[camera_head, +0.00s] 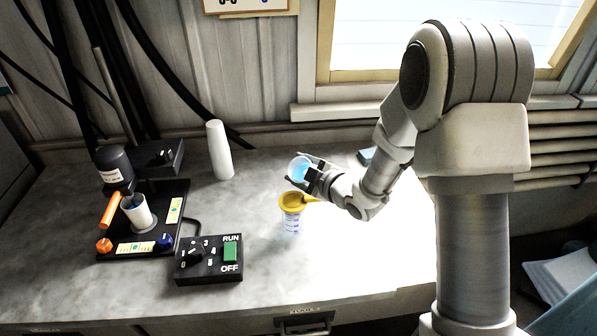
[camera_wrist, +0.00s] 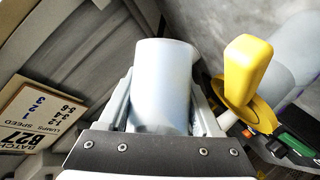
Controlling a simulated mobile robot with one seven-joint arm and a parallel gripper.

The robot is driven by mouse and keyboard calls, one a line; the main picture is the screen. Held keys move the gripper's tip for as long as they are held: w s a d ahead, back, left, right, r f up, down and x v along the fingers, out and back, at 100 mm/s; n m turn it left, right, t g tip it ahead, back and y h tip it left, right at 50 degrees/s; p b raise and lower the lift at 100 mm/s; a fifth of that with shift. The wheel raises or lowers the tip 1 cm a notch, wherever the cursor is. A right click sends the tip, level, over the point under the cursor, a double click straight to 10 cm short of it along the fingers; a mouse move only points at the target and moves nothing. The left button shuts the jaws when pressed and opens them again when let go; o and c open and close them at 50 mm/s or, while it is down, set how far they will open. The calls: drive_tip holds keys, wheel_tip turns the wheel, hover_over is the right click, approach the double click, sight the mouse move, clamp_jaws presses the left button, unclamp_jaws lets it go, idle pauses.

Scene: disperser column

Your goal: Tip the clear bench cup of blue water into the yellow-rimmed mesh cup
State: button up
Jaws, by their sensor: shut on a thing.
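The clear bench cup (camera_head: 299,169) with blue water is held in my gripper (camera_head: 309,178) above the bench. The cup looks tilted in the head view, its blue content showing. It also fills the middle of the wrist view (camera_wrist: 165,85), pale and translucent, between the two fingers. The yellow-rimmed mesh cup (camera_head: 291,204) stands upright on the bench, just below my gripper. Its yellow rim and handle show at the right of the wrist view (camera_wrist: 246,75). I cannot see water passing between the cups.
A disperser stand (camera_head: 140,225) with a white beaker (camera_head: 137,211) is at the left. A black control box (camera_head: 208,262) with a green switch sits in front. A white cylinder (camera_head: 219,150) stands at the back. The front right bench is clear.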

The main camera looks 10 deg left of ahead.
sight(298, 161)
drive_tip(key=shift+r+n+t+b, duration=0.75)
drive_tip(key=shift+n+t+b, duration=0.15)
drive_tip(key=shift+n+b, duration=0.5)
drive_tip(key=shift+s, duration=0.1)
drive_tip(key=shift+s+a+r+n+t+b, duration=0.15)
drive_tip(key=shift+r+n+t+b, duration=0.65)
drive_tip(key=shift+b, duration=2.15)
drive_tip(key=shift+s+a+r+n+t+b, duration=0.25)
drive_tip(key=shift+n+b, duration=0.85)
drive_tip(key=shift+b, duration=1.8)
drive_tip(key=shift+s+r+n+t+y+b, duration=0.3)
drive_tip(key=shift+r+n+b, duration=0.4)
drive_tip(key=shift+b, duration=1.55)
drive_tip(key=shift+s+r+n+t+y+b, duration=0.1)
drive_tip(key=shift+r+n+t+y+b, duration=0.25)
drive_tip(key=shift+n+b, duration=1.25)
